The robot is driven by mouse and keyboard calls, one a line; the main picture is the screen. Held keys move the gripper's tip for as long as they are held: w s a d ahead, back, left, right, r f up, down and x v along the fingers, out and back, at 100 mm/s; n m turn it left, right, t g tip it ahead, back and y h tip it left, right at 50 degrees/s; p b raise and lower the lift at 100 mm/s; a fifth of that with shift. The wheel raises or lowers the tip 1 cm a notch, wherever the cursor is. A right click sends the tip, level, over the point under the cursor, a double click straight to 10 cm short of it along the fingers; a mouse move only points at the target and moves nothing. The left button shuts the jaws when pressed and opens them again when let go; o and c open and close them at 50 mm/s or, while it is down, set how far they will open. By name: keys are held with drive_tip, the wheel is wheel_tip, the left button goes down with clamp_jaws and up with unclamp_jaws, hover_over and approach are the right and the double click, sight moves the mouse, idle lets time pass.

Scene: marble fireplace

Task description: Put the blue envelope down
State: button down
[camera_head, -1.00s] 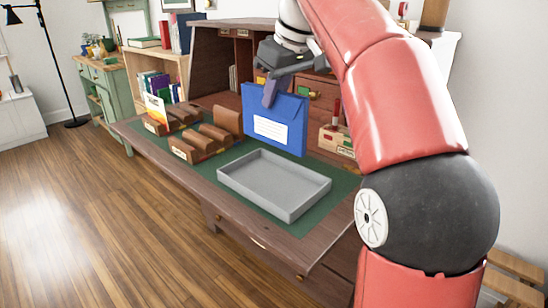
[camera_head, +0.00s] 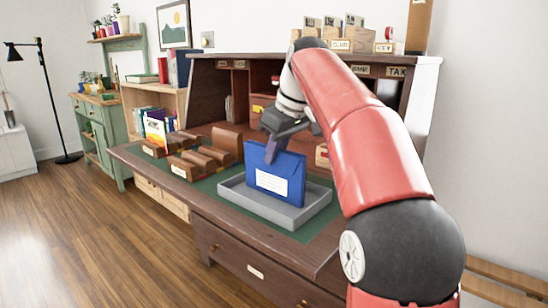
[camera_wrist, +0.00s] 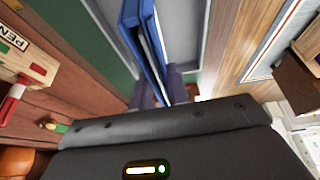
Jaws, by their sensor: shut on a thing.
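The blue envelope (camera_head: 275,176) has a white label and stands upright over the grey tray (camera_head: 290,216) on the desk. In the head view its lower edge is at or just above the tray's floor; I cannot tell whether it touches. My gripper (camera_head: 271,152) is shut on the envelope's top edge. In the wrist view the envelope (camera_wrist: 143,35) is seen edge-on between my fingers (camera_wrist: 158,90), with part of the grey tray (camera_wrist: 182,30) beyond it.
Brown wooden sorter blocks (camera_head: 202,160) stand left of the tray on the green mat (camera_head: 208,186). A wooden box marked PEN (camera_wrist: 28,55) shows at left in the wrist view. The desk's pigeonholes (camera_head: 240,80) rise behind.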

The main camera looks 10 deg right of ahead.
drive_tip(key=c, duration=1.3)
unclamp_jaws()
drive_tip(key=shift+c, duration=0.2)
drive_tip(key=p+v, duration=0.4)
drive_tip(key=v, duration=0.8)
drive_tip(key=shift+p, duration=0.4)
drive_tip(key=shift+a+r, duration=0.1)
